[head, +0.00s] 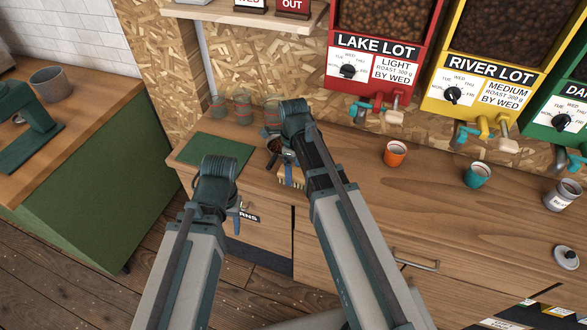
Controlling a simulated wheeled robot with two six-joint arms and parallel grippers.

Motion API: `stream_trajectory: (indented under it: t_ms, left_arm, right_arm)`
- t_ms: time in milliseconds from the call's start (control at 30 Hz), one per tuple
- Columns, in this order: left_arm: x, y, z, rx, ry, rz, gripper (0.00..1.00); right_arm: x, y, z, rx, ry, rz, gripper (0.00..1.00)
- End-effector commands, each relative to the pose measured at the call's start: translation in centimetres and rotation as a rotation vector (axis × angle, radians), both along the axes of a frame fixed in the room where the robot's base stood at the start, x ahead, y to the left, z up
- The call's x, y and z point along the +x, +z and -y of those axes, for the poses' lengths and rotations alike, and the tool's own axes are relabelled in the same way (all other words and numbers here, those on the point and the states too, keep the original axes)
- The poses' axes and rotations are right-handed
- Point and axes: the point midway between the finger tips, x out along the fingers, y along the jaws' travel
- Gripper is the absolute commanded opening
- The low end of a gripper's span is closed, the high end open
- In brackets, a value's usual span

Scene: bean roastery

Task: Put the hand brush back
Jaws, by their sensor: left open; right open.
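The hand brush (291,181) shows as tan bristles on the wooden counter, partly hidden behind my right arm. My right gripper (288,158) is open just above and beside it; whether it touches the brush I cannot tell. My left gripper (239,207) is open and empty near the counter's front edge, above a drawer label. A dark round object (275,146) lies beside my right gripper, partly covered. A green mat (217,150) lies flat and bare at the counter's left end.
Several glass jars (243,108) stand along the back wall. An orange cup (395,153) and a teal cup (477,175) stand under the red (377,60) and yellow (490,75) bean dispensers. A grey tin (562,195) and a lid (566,257) are at right. The counter's middle is clear.

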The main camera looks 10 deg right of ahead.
Motion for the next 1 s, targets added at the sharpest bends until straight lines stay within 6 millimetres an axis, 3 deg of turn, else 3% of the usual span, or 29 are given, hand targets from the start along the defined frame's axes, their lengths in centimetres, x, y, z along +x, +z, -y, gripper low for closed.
stream_trajectory:
  t_ms: [33, 500, 667, 867, 1000]
  left_arm:
    - [0.0, 1.5, 0.0, 0.0, 0.0, 0.0, 0.5]
    - [0.0, 8.5, 0.0, 0.0, -0.002, 0.0, 0.5]
    - [0.0, 9.6, 0.0, 0.0, -0.002, 0.0, 0.5]
    - [0.0, 9.7, 0.0, 0.0, -0.002, 0.0, 0.5]
    - [0.0, 9.6, 0.0, 0.0, -0.002, 0.0, 0.5]
  right_arm:
    - [0.0, 1.5, 0.0, 0.0, 0.0, 0.0, 0.87]
    - [0.0, 8.5, 0.0, 0.0, 0.0, 0.0, 0.87]
    - [0.0, 9.6, 0.0, 0.0, 0.0, 0.0, 0.87]
    - [-0.1, 9.7, -0.1, -0.001, 0.011, -0.001, 0.87]
    - [-1.3, 9.6, -1.2, -0.006, 0.184, -0.005, 0.87]
